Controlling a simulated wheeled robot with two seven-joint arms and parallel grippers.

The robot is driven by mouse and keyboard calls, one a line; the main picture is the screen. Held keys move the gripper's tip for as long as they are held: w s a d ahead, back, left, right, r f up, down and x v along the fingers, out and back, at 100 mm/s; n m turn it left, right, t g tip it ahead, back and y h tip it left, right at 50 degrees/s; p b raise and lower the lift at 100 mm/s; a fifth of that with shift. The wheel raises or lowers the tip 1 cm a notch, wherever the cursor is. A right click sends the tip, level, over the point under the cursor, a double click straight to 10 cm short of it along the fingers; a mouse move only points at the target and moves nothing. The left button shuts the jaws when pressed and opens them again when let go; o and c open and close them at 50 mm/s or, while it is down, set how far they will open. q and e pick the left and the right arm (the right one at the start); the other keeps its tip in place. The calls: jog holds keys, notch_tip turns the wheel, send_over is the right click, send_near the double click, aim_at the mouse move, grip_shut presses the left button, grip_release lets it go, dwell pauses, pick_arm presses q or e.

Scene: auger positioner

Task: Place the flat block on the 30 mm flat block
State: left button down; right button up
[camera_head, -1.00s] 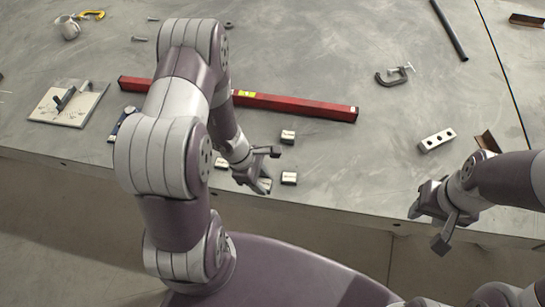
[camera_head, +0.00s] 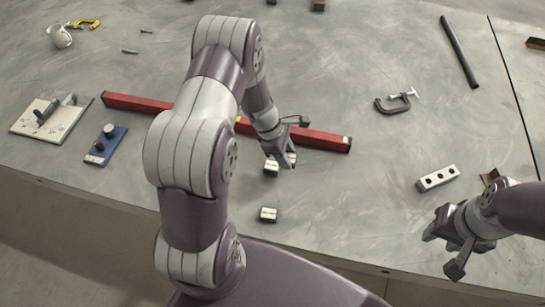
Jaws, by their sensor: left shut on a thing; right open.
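My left gripper (camera_head: 289,156) is over the table, shut on a small pale flat block (camera_head: 292,159) that its fingers mostly hide. Right beside it, to the left in the picture, is another small flat block (camera_head: 271,167) with a pale top and dark sides. I cannot tell whether the two touch or how high the held one is. A third flat block (camera_head: 268,215) lies nearer the table's front edge. Their markings are too small to read, so I cannot tell which is 30 mm. My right gripper (camera_head: 446,252) is open and empty by the front edge at the right.
A long red bar (camera_head: 320,140) lies just behind the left gripper. A blue tool (camera_head: 105,146) and a pale board (camera_head: 50,119) are at the left. A drilled metal block (camera_head: 437,178) and a C-clamp (camera_head: 396,102) are at the right. The front middle is mostly clear.

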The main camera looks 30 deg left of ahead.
pick_arm(q)
send_over(275, 165)
jog(key=a, duration=0.1)
notch_tip(275, 165, down, 4)
jog(key=shift+s+a+r+p, duration=0.15)
jog(key=shift+r+p, duration=0.1)
jog(key=shift+p, duration=0.15)
jog(key=shift+a+f, duration=0.15)
jog(key=shift+f, duration=0.2)
jog(key=f, duration=0.2)
jog(key=shift+s+f+p, duration=0.2)
jog(key=shift+f+p, duration=0.2)
jog(key=shift+f, duration=0.3)
jog(key=shift+w+f, duration=0.1)
jog(key=shift+w, duration=0.05)
pick_arm(e)
jog(key=shift+w+a+r, duration=0.1)
jog(key=shift+w+r, duration=0.2)
jog(key=shift+r, duration=0.6)
pick_arm(q)
jog(key=shift+f+b, duration=0.2)
jog(key=shift+b, duration=0.1)
jog(key=c, duration=0.6)
grip_release()
jog(key=shift+r, duration=0.1)
pick_arm(e)
jog(key=shift+s+f, duration=0.1)
